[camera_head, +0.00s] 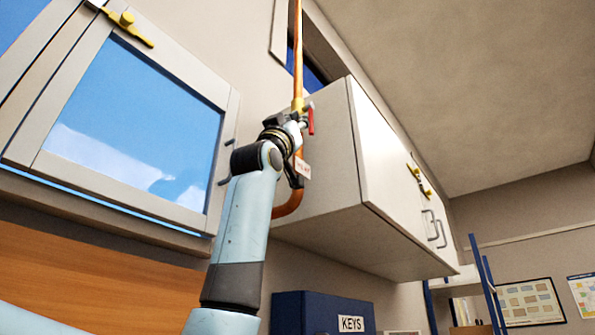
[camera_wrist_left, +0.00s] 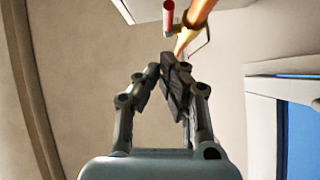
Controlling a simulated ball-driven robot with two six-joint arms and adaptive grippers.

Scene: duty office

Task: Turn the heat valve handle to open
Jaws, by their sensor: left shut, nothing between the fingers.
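The heat valve sits on the copper pipe (camera_head: 297,60) beside the wall cabinet, with a brass body (camera_head: 298,104) and a red handle (camera_head: 310,118). In the head view the handle hangs downward beside the pipe. In the left wrist view the red handle (camera_wrist_left: 168,16) shows at the top, next to the pipe (camera_wrist_left: 198,14). My left gripper (camera_head: 284,120) is raised close to the valve, partly hidden by its own wrist. In the wrist view its fingers (camera_wrist_left: 163,70) are shut and empty, with the handle beyond the tips and apart in the picture. My right gripper is out of view.
The white wall cabinet (camera_head: 325,180) stands close right of the pipe. A window (camera_head: 135,130) is on the left. A small label (camera_head: 303,169) hangs by the lower pipe. A blue KEYS box (camera_head: 320,312) is below.

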